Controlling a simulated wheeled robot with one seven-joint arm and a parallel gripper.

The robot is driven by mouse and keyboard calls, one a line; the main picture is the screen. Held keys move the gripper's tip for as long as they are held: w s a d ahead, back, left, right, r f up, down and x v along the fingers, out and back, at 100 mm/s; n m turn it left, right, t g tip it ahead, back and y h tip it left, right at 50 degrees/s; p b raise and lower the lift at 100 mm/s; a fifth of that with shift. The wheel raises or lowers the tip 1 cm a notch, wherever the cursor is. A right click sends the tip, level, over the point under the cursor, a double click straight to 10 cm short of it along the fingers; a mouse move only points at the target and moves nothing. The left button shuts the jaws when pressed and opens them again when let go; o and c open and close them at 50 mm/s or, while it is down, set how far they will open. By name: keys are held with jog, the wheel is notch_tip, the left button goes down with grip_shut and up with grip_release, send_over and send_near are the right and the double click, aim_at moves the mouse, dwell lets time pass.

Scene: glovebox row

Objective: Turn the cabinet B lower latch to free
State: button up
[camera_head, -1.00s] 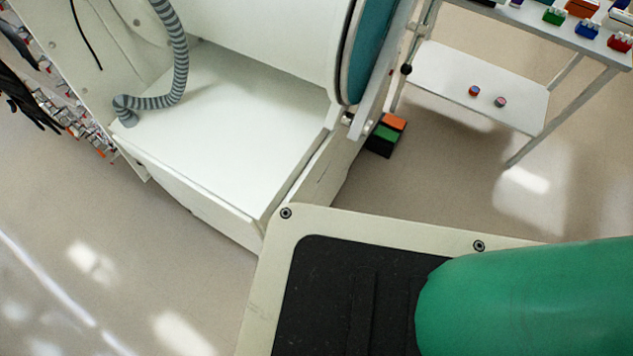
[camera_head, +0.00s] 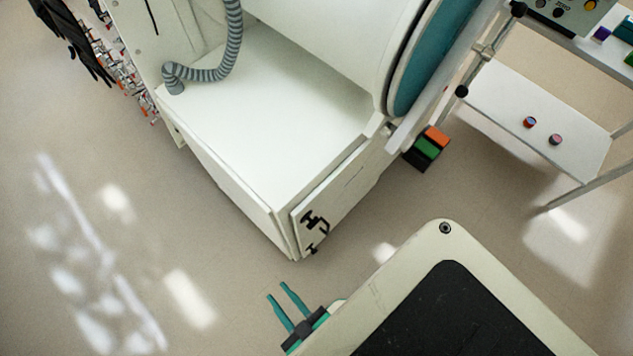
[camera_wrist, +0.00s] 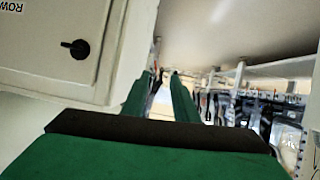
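In the head view a white cabinet (camera_head: 345,190) stands at the centre. Dark latch hardware (camera_head: 314,220) sits on its near end face, with a smaller dark piece just below it. No label there is readable, so I cannot tell which piece is the cabinet B lower latch. My gripper (camera_head: 275,290) has two teal fingers spread apart and empty, below and left of the hardware and clear of it. In the wrist view the fingers (camera_wrist: 160,78) are also apart with nothing between them. A black knob or latch (camera_wrist: 76,48) shows on a white panel left of the fingers.
A grey ribbed hose (camera_head: 205,73) lies on the cabinet's white top. A teal round port cover (camera_head: 430,60) is behind it. Coloured boxes (camera_head: 427,148) stand on the floor, and a white shelf table (camera_head: 530,90) is at right.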

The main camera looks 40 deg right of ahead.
jog(key=w+d+f+n+g+h, duration=0.1)
jog(key=d+f+g+h, duration=0.2)
jog(key=f, duration=2.1)
jog(key=g+h, duration=0.4)
jog(key=g, duration=0.1)
send_near(313, 254)
jog(key=shift+n, duration=0.3)
jog(key=x, duration=1)
jog(key=shift+w+d+f, duration=0.1)
jog(key=shift+d+f, duration=0.05)
jog(key=shift+f, duration=0.05)
grip_shut()
